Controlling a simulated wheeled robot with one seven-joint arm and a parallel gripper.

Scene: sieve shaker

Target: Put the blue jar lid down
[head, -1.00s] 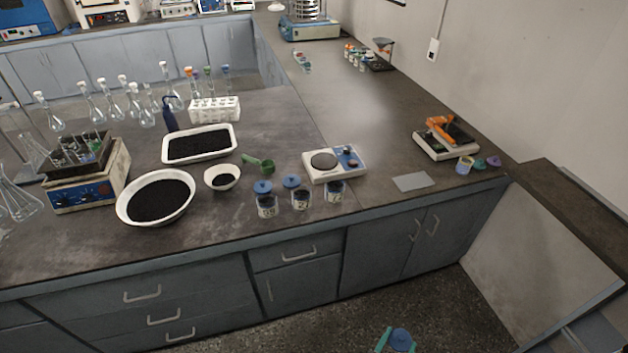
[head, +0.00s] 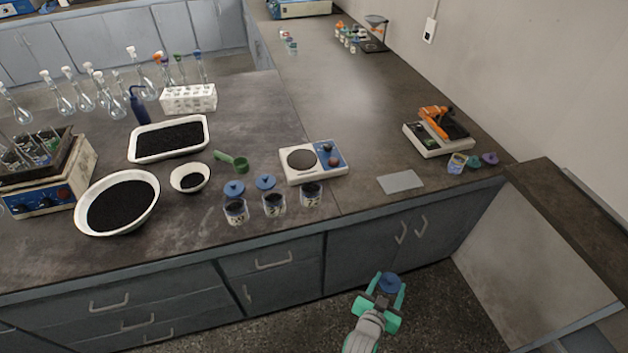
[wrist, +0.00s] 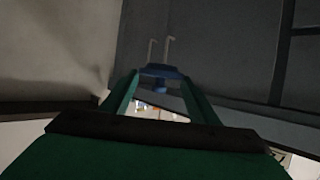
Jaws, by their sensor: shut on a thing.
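My gripper (head: 386,290) is shut on a blue jar lid (head: 390,281). It holds the lid in front of the cabinet doors, over the floor and clear of the counter. In the wrist view the lid (wrist: 160,72) sits between the two green fingertips. Three labelled jars with dark contents stand near the counter's front edge. The left jar (head: 236,213) and the middle jar (head: 273,206) have blue lids with knobs at their tops. The right jar (head: 311,196) shows no lid.
Behind the jars is a white balance (head: 314,161). A grey flat plate (head: 400,181) lies to its right, with bare counter around it. An orange device on a scale (head: 438,133), a small labelled jar (head: 457,164) and green and purple lids (head: 489,159) are further right.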

